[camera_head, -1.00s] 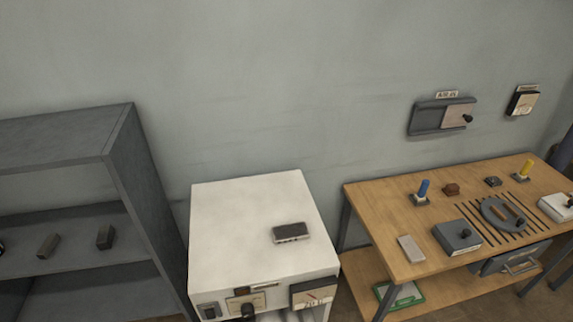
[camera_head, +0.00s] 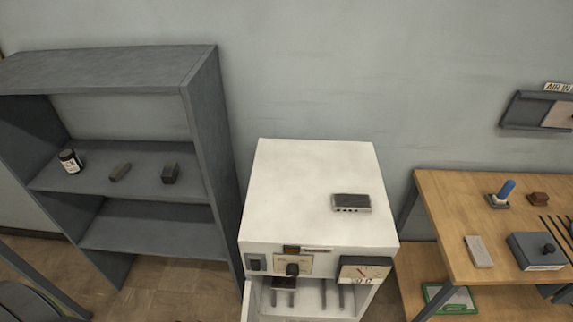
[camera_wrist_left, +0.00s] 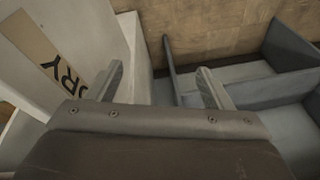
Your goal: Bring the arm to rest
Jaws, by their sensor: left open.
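My left gripper (camera_wrist_left: 160,90) shows in the left wrist view with its two fingers spread apart and nothing between them. Below it lie a white box-like surface with a tan label (camera_wrist_left: 45,50) reading partly "RY" on the left and a blue-grey shelf-like structure (camera_wrist_left: 255,75) on the right. Neither gripper shows in the head view.
A white cabinet (camera_head: 300,180) with a dial and gauge carries a dark block (camera_head: 350,203). A wooden workbench (camera_head: 445,215) stands at right. Brown floor shows at lower left.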

